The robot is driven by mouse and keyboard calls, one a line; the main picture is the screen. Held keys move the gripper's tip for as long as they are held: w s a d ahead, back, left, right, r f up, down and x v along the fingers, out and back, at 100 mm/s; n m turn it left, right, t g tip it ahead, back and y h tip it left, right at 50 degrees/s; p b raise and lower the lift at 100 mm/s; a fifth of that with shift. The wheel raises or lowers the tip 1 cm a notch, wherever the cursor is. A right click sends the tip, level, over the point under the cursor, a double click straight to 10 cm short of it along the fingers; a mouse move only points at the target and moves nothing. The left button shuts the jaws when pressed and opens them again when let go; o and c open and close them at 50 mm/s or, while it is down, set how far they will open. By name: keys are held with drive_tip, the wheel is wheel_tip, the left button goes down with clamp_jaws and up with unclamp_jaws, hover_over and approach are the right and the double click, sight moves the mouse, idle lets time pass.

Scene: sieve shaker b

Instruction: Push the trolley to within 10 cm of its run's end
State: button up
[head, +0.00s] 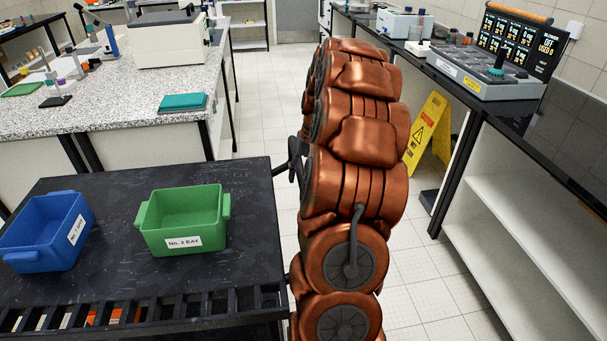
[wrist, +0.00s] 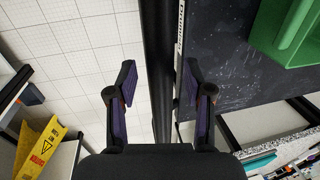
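The trolley (head: 120,274) has a dark, scuffed top and stands at the lower left of the head view. Its top also fills the upper right of the wrist view (wrist: 222,85). A blue bin (head: 45,235) and a green bin (head: 184,222) labelled "No. 2 BAY" sit on it. My gripper (wrist: 160,80) is open, with its two fingers apart on either side of a long dark bar (wrist: 158,55) beside the trolley top. I cannot tell whether either finger touches the bar. In the head view my arm hides most of the gripper. The run's end cannot be made out.
A speckled bench (head: 90,100) with lab equipment stands beyond the trolley. A yellow wet-floor sign (head: 428,132) stands right of my arm, by a black-topped counter (head: 480,100) with open shelves.

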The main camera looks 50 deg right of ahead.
clamp_jaws()
idle(0.3)
